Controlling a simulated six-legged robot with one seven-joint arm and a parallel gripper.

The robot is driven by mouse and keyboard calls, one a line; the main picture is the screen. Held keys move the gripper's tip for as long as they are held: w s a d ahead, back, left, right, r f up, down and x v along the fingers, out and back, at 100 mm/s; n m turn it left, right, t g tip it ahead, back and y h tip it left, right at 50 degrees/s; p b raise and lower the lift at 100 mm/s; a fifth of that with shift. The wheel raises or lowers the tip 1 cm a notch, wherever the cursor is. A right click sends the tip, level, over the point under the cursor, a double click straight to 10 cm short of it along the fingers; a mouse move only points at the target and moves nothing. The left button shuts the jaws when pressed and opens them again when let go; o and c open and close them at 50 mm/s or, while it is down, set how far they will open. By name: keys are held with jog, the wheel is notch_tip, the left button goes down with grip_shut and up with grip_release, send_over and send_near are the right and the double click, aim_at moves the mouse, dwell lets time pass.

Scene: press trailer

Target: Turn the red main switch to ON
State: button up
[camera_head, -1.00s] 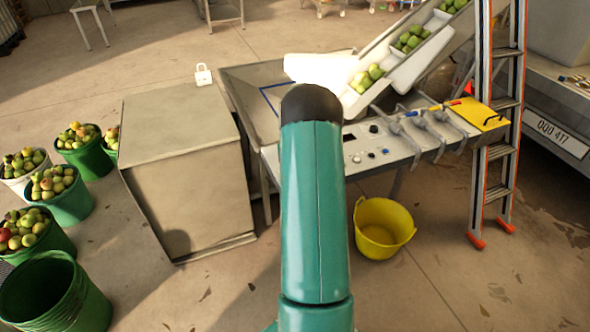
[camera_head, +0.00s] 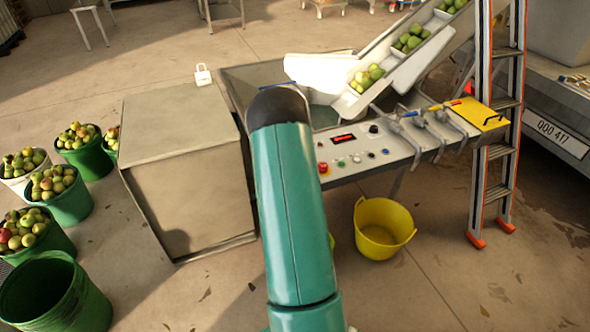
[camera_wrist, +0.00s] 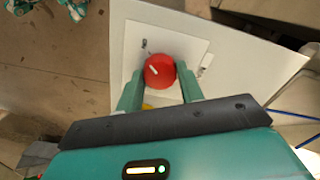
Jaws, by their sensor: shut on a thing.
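The red main switch (camera_wrist: 160,71) is a round red knob with a short white mark, slanted toward the upper left, in the wrist view. It sits on a white plate (camera_wrist: 190,40). My gripper (camera_wrist: 160,87) has its two green fingers on either side of the knob and is shut on it. Small marks on the plate, left and right of the knob, are too small to read. In the head view, my own teal arm hides the gripper and I cannot make out the switch.
The control panel (camera_head: 385,155) shows a red button (camera_head: 323,168), a red-lit display (camera_head: 343,138) and several levers. A grey box (camera_head: 190,170) stands left of my arm. A yellow bucket (camera_head: 383,228) is below the panel, and a ladder (camera_head: 497,130) is at right.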

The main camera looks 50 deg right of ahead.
jog(key=shift+m, duration=0.5)
jog(key=o, duration=1)
notch_tip(320, 180, up, 14)
jog(key=shift+f, duration=0.1)
dwell(0.4)
